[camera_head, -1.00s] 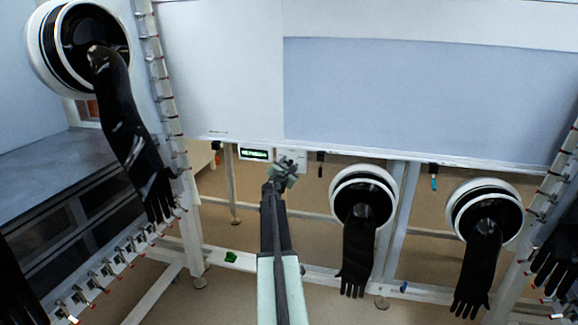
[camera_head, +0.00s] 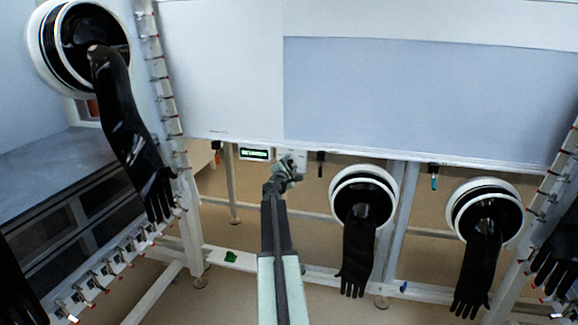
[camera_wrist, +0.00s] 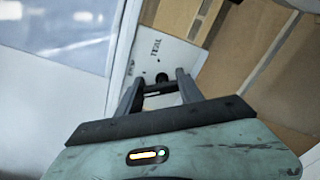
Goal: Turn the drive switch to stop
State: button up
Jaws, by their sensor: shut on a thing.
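The drive switch shows in the wrist view as a small dark knob (camera_wrist: 162,78) on a white plate (camera_wrist: 172,58) with dark lettering. My gripper (camera_wrist: 160,82) has its two dark fingers on either side of the knob and is shut on it. The fingers partly hide the knob, and I cannot tell which position it points to. In the head view my gripper (camera_head: 289,170) is up against the white plate (camera_head: 298,155) under the long cabinet, and it hides the knob there.
A small lit display (camera_head: 255,154) is left of the plate. A black fitting (camera_head: 320,158) hangs to its right. Black gloves hang from ports at the left (camera_head: 128,125) and right (camera_head: 361,240) of my arm. Open floor shows below the cabinet.

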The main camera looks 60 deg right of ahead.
jog(key=shift+d+m, duration=0.15)
jog(key=shift+m, duration=0.25)
jog(key=o, duration=1.4)
jog(key=v, duration=0.8)
